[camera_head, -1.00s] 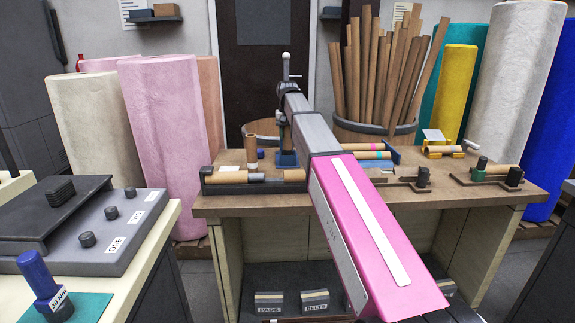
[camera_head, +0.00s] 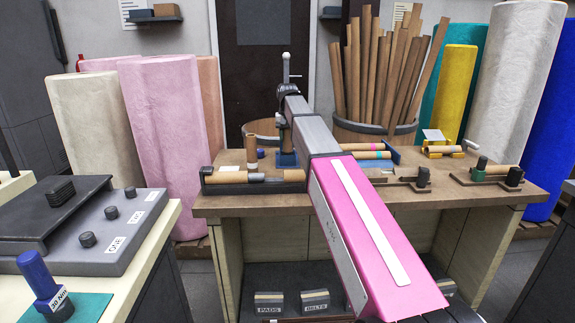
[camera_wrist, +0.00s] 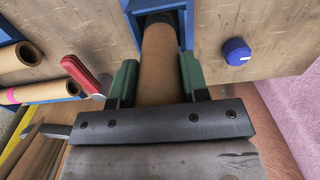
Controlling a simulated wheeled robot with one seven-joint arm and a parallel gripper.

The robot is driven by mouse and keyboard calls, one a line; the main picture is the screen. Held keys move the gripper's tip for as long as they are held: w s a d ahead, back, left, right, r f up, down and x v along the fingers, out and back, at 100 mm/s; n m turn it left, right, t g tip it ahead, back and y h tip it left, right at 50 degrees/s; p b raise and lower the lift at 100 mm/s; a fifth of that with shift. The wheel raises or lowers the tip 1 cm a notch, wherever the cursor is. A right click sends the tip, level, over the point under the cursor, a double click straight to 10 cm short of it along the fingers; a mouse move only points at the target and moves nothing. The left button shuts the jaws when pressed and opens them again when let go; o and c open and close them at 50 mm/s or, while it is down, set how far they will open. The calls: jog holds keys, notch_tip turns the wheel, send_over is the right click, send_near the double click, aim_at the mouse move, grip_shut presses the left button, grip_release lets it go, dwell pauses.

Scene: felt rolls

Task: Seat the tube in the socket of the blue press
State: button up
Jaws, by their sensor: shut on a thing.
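The blue press (camera_head: 287,159) stands on the brown workbench, mostly hidden behind my arm in the head view. In the wrist view its blue frame (camera_wrist: 187,32) is at the top centre, around a dark opening. My gripper (camera_wrist: 159,80) has green fingers shut on the sides of a brown cardboard tube (camera_wrist: 162,62). The tube's far end lies between the blue walls of the press. How deep it sits, and whether it touches the socket's bottom, I cannot tell. The tube is hidden in the head view.
Tubes (camera_wrist: 40,90) lie beyond the lever. A banded tube (camera_head: 251,150) stands upright on the bench, behind a dark tray (camera_head: 253,188) holding tubes.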

jog(key=shift+f, duration=0.2)
jog(key=o, duration=1.1)
jog(key=shift+c, duration=0.8)
jog(key=shift+c, duration=0.3)
jog(key=shift+c, duration=0.5)
jog(key=o, duration=0.6)
jog(key=shift+o, duration=0.3)
